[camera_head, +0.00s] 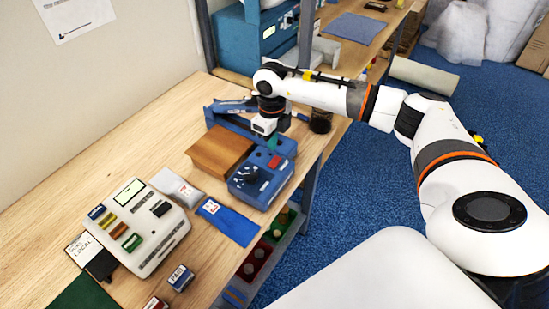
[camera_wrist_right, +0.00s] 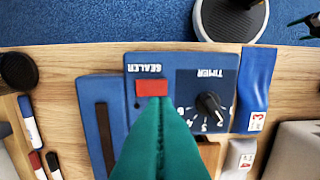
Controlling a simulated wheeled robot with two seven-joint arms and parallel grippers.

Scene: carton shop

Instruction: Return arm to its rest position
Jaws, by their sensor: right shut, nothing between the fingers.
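My right arm reaches in from the right in the head view and ends over the blue sealer (camera_head: 245,183). My right gripper (camera_head: 273,141) points down, its green fingers shut and empty. In the right wrist view the shut green fingertips (camera_wrist_right: 160,100) appear just at the red button (camera_wrist_right: 151,88) of the sealer (camera_wrist_right: 138,66). I cannot tell whether they touch it. The timer dial (camera_wrist_right: 210,104) is beside them. My left gripper is not in view.
A brown box (camera_head: 220,147) is by the sealer. A blue pouch (camera_head: 229,221), a grey pouch (camera_head: 178,187) and a label machine (camera_head: 152,241) lie left of it on the bench. Markers (camera_wrist_right: 29,121) lie left in the wrist view. Open blue floor (camera_head: 365,185) lies right.

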